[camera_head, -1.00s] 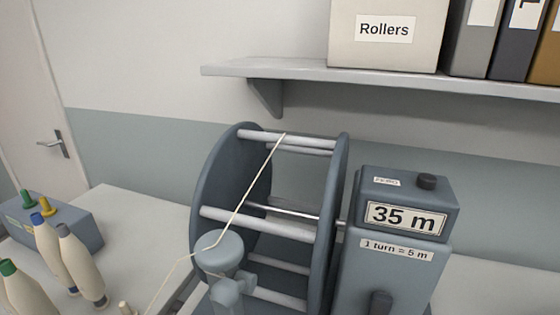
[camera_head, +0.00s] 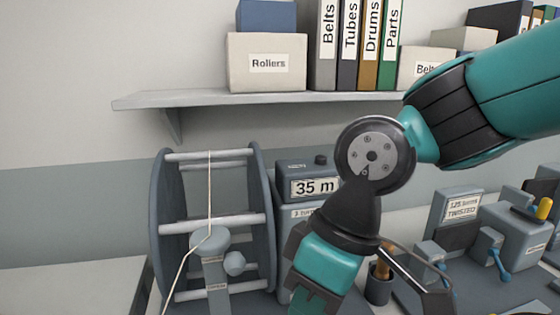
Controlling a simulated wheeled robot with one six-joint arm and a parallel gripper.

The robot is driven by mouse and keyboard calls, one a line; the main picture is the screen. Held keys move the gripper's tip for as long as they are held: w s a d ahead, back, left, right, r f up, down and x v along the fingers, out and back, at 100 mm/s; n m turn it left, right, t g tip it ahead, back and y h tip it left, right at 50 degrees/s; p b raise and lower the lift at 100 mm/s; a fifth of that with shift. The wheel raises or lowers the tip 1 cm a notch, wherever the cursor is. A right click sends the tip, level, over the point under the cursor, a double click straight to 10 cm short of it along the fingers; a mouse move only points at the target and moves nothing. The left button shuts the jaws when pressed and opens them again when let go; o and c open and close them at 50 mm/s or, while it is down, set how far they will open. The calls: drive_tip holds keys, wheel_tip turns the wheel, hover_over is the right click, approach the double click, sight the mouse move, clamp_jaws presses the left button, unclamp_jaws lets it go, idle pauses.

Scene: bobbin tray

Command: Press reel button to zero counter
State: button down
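The reel (camera_head: 265,215) is a dark grey frame with light bars and stands on the table at left of centre. A cream thread runs down over it past a grey post (camera_head: 208,242). To its right is the counter box (camera_head: 283,200), whose display (camera_head: 312,187) reads "35 m". A dark round button (camera_head: 320,160) sits on top of the box, with a small label beside it. My gripper (camera_head: 318,300) hangs in front of the counter box, to the right of and below the button. Its fingertips are cut off or unclear at the bottom edge.
A shelf (camera_head: 200,97) above holds a "Rollers" box (camera_head: 266,62), binders and other boxes. A grey machine marked "TWISTED" (camera_head: 460,212) and a dark cup (camera_head: 378,287) stand right of my arm. The wall above the button is clear up to the shelf.

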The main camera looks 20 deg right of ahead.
drive_tip(key=shift+a, duration=0.1)
wheel_tip(320, 180, up, 19)
drive_tip(key=m+t+h+p, duration=0.5)
drive_tip(key=m+h+p, duration=0.5)
drive_tip(key=h+p, duration=0.3)
hover_over(321, 160)
drive_tip(key=w, duration=0.1)
drive_tip(key=shift+w+r+y+p, duration=0.2)
drive_tip(key=shift+y+p, duration=0.15)
drive_tip(key=shift+y, duration=0.05)
drive_tip(key=shift+f, duration=0.1)
wheel_tip(321, 160, down, 9)
drive_tip(key=b, duration=0.7)
drive_tip(key=shift+b, duration=0.3)
